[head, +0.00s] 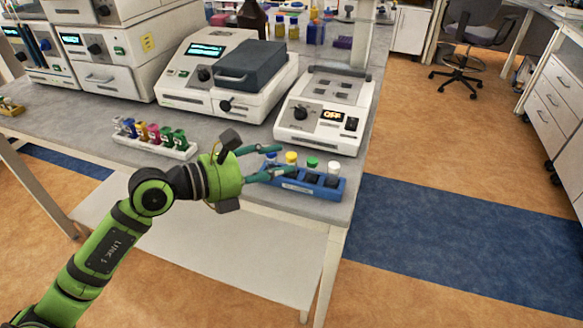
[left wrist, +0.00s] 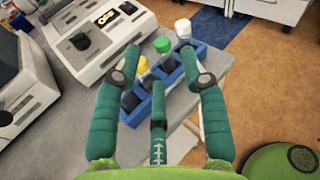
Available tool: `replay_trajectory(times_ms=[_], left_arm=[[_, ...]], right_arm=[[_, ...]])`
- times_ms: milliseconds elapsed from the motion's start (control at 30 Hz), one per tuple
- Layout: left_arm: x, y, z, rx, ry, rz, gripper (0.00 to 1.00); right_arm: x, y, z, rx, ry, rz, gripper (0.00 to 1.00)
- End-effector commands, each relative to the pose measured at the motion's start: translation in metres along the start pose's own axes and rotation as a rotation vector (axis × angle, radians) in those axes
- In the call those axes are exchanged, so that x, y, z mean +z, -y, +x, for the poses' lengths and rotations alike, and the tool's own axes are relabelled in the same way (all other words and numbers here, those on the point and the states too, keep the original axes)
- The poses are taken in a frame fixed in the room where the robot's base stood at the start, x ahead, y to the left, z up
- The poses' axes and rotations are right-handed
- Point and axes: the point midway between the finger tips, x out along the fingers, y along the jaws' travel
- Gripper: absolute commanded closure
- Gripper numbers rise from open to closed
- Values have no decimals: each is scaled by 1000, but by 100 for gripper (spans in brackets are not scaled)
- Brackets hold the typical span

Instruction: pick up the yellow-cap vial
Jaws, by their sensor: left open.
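The yellow-cap vial (head: 291,158) stands upright in a blue rack (head: 320,189) near the table's front corner, between a blue-cap vial (head: 271,157) and a green-cap vial (head: 312,163). A white-cap vial (head: 333,169) is at the rack's right end. My left gripper (head: 287,160) is open and empty, its fingers reaching over the rack from the left. In the left wrist view the yellow cap (left wrist: 143,66) shows between the fingers, close to the left one; the fingers partly hide the rack (left wrist: 172,80). My right gripper is not in view.
A white rack (head: 155,145) of several coloured tubes lies left of the blue rack. A white device (head: 322,110) with a lit display stands just behind it, and a larger one (head: 225,75) further left. The table edge is close in front and on the right.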

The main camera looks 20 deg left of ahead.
Motion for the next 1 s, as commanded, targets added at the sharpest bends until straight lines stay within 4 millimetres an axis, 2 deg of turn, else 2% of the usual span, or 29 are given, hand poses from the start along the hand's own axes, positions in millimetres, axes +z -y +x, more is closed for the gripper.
replay_trajectory(times_ms=[100,200,467,700,1000], left_arm=[[-12,-25,-7,86,-130,124,57],[-16,-36,-8,122,-179,164,57],[-19,-42,18,128,-190,168,57],[-25,-48,52,128,-188,168,57],[-29,-48,58,127,-192,170,57]], right_arm=[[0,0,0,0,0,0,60],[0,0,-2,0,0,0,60],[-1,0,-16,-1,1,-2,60],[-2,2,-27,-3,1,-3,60],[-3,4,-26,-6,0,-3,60]])
